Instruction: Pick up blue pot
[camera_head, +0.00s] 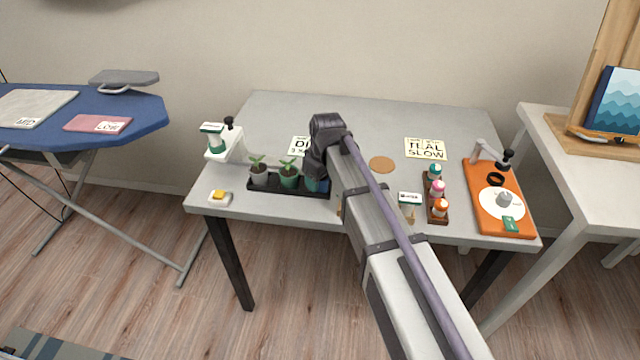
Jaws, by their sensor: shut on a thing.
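The blue pot (317,185) stands at the right end of a black tray (275,189), partly hidden by my arm and wrist. My gripper (316,172) points down over it and is shut on it; the fingers themselves are mostly hidden. The pot looks still in the tray, but I cannot tell whether it is lifted. To its left in the tray are a green pot (289,181) and a grey pot (259,178), each with a small seedling.
My arm covers the table's middle front. A rack of capped bottles (437,213) and an orange board (515,222) stand right. A white dispenser (222,150) and a small yellow-topped dish (219,197) are left.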

